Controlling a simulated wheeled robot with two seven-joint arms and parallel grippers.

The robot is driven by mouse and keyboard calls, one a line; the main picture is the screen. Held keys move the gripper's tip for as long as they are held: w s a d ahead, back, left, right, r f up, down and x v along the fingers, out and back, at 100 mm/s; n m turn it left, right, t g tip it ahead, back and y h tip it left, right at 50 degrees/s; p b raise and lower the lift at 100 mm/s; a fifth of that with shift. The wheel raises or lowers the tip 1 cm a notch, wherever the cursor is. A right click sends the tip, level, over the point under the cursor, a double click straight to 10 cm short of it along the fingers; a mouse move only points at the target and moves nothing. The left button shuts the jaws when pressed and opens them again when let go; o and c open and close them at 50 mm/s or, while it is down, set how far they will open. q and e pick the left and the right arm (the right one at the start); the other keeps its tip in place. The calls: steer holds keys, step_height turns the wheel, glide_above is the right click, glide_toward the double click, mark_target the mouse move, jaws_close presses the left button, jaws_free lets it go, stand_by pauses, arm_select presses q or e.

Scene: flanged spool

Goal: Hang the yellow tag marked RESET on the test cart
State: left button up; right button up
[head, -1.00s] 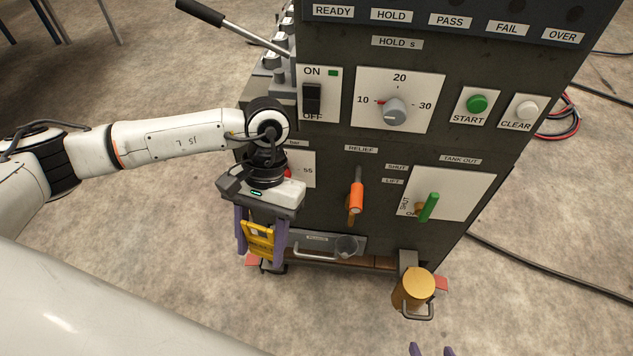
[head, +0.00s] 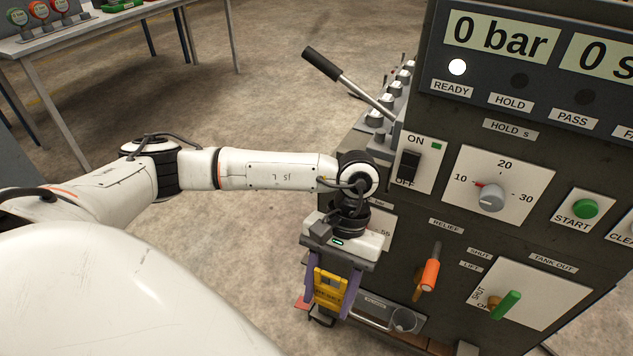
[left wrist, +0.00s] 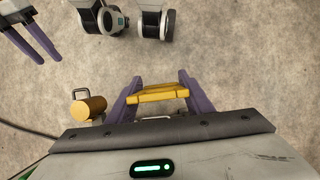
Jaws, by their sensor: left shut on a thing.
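The yellow tag (head: 329,288) is between the purple fingers of my left gripper (head: 334,284), which is shut on it; its lettering is too small to read. The tag also shows edge-on between the fingers in the left wrist view (left wrist: 158,95). The gripper points down, in front of the lower left part of the dark test cart (head: 410,215). I cannot tell whether the tag touches the cart. My right gripper (left wrist: 33,38) shows only in the left wrist view, at top left, with its fingers apart and empty.
An orange RELIEF handle (head: 430,272) and a green TANK OUT handle (head: 507,304) stick out right of my left gripper. A grey cup (head: 404,320) sits low on the cart. A long lever (head: 345,80) projects left. A table (head: 60,42) stands far left. Floor between is clear.

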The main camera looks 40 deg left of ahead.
arm_select(q)
steer(key=n, duration=0.2)
steer(key=n+h, duration=0.1)
steer(key=n, duration=0.1)
steer(key=shift+w+a+f+t, duration=0.2)
steer(key=shift+a+t, duration=0.1)
steer(key=shift+a, duration=0.1)
steer(key=n, duration=0.2)
steer(key=n+t+h, duration=0.1)
steer(key=n, duration=0.1)
steer(key=shift+w+a+r+h, duration=0.1)
steer(key=shift+w+a+h, duration=0.1)
steer(key=shift+a+h, duration=0.15)
steer(key=w+a+r+n+t+y+b, duration=0.1)
steer(key=w+a+r+n+t+y, duration=0.2)
steer(key=n, duration=1.1)
steer(key=w+a+r+n+t+y+b, duration=0.1)
steer(key=w+a+r+n+t+y, duration=0.2)
steer(key=n, duration=1.1)
steer(key=w+a+f+t+h, duration=0.1)
steer(key=w+a, duration=0.1)
steer(key=w, duration=0.8)
steer(key=shift+w+a+f, duration=0.2)
steer(key=shift+a+f, duration=0.1)
steer(key=shift+f, duration=0.05)
